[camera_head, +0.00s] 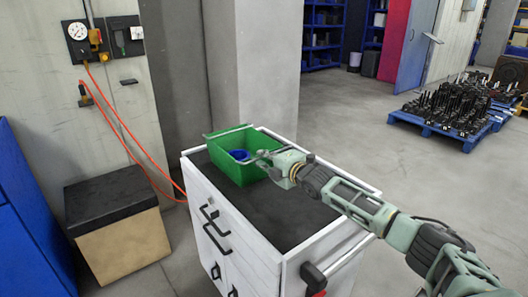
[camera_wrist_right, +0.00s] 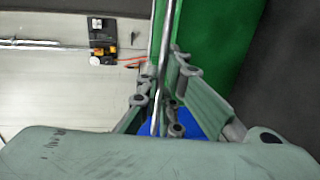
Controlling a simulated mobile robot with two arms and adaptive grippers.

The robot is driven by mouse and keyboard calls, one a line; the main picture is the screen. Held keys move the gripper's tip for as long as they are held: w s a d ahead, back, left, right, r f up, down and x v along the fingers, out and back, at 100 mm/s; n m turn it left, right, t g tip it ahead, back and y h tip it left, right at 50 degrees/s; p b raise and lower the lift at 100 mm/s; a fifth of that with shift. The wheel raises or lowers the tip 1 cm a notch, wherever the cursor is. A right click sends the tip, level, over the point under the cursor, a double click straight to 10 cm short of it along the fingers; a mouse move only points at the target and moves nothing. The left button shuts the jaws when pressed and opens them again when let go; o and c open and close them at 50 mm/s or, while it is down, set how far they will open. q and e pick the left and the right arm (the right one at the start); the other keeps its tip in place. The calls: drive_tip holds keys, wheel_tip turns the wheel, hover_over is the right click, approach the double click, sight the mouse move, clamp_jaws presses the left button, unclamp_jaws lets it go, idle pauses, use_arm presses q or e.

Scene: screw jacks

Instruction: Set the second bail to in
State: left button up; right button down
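A green bin (camera_head: 243,173) stands on the dark top of the white cart. One metal bail (camera_head: 226,130) lies along its far left rim. The other bail (camera_head: 268,153) is at its right side, by my right gripper (camera_head: 265,160). In the right wrist view the bin's green wall (camera_wrist_right: 222,40) fills the upper right. A thin metal rod, the bail (camera_wrist_right: 166,30), passes between the fingertips of my right gripper (camera_wrist_right: 161,80). The fingers sit close around the rod; whether they press on it I cannot tell. The fingers partly hide the rod. My left gripper is out of view.
Something blue (camera_head: 239,155) lies inside the bin. The cart top (camera_head: 280,215) is bare in front of it. A dark-topped box (camera_head: 115,220) stands left of the cart. A blue pallet (camera_head: 440,130) with black parts is at the far right.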

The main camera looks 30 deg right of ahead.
drive_tip(key=r+g+p, duration=0.1)
drive_tip(key=g+p, duration=0.1)
drive_tip(key=p, duration=0.1)
drive_tip(key=w+r+g+p, duration=0.1)
drive_tip(key=g+p, duration=0.1)
drive_tip(key=p, duration=0.2)
drive_tip(key=shift+g+h, duration=0.3)
drive_tip(key=shift+g, duration=0.3)
